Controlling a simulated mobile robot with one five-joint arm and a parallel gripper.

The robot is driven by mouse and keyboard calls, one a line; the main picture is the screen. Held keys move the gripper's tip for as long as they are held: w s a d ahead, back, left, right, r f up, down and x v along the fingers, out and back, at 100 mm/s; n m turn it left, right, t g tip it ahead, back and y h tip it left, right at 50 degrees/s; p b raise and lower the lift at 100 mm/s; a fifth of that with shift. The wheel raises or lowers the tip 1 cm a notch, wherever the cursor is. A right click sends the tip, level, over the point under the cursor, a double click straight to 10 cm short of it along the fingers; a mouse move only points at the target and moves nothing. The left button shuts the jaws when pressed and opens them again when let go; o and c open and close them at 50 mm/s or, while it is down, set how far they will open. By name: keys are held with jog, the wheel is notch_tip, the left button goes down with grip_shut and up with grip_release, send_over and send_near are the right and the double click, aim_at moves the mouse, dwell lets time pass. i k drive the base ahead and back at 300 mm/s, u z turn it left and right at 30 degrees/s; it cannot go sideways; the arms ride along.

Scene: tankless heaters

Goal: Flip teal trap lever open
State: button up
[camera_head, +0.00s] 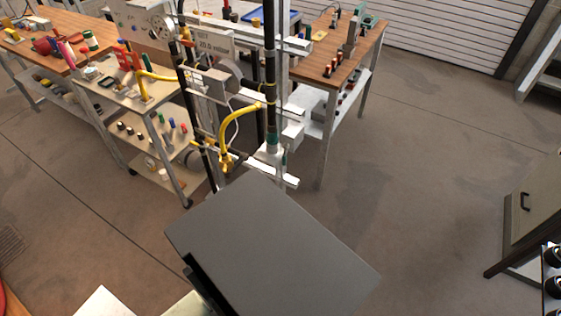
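A small teal part (284,157), which may be the trap lever, shows at the lower end of the dark vertical pipe (270,60) on the test stand. It is too small to tell whether it is open or shut. A teal band (272,140) sits on the same pipe just above a white fitting (271,152). A yellow hose (226,127) curves down to a yellow fitting (226,161) to the left of it. My gripper is not in view, so its place relative to the lever cannot be told.
A large flat grey surface (270,240) fills the lower middle, below the stand. A cart with tools (125,95) stands left, a wooden bench (345,45) behind right. A cabinet (530,205) stands at the right edge. The floor (420,160) between is clear.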

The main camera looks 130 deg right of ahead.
aim_at(286, 146)
jog(key=z, duration=4.2)
jog(key=i, duration=0.4)
jog(key=z, duration=0.3)
jog(key=k, duration=1.35)
jog(key=u, duration=1.05)
jog(key=i, duration=1.15)
jog(key=u, duration=0.05)
